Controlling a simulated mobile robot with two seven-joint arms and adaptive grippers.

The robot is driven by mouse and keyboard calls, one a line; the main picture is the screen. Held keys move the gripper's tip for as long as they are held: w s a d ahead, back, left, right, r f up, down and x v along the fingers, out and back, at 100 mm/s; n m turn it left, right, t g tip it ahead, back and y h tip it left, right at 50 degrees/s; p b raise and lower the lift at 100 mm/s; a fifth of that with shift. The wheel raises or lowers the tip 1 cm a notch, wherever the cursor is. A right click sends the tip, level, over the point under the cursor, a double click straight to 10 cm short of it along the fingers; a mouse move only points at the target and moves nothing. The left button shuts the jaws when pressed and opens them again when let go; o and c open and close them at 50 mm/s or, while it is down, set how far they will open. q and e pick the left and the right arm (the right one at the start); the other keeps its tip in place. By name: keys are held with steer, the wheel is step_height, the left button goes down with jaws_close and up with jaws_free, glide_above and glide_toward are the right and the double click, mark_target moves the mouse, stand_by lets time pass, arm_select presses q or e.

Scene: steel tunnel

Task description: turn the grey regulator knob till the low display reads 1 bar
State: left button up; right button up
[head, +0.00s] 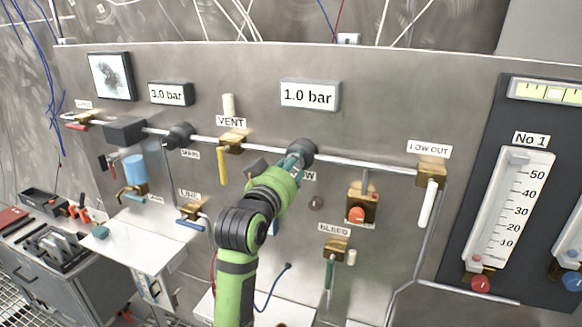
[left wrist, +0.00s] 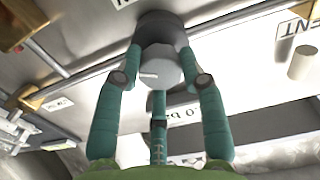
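The grey regulator knob (left wrist: 161,68) is a faceted grey cap on a dark round body, seen in the left wrist view. In the head view the dark body (head: 303,149) sits on the pipe, above a label that ends in "W"; the knob itself is mostly hidden by my gripper. My left gripper (head: 294,159) is at the knob. Its three teal fingers (left wrist: 160,72) stand around the knob and appear to touch its sides. The low display (head: 310,95) above reads 1.0 bar. My right gripper is in neither view.
Another display (head: 170,94) at the left reads 3.0 bar. A yellow-handled vent valve (head: 222,165) is left of my gripper. An orange-knobbed brass valve (head: 357,213), a green-handled bleed valve (head: 330,272) and a white-handled low-out valve (head: 428,205) are to the right.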

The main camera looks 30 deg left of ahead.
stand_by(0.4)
arm_select(q)
steer(key=o, duration=1.1)
steer(key=shift+o, duration=0.2)
step_height(320, 180, up, 10)
steer(key=shift+f, duration=0.1)
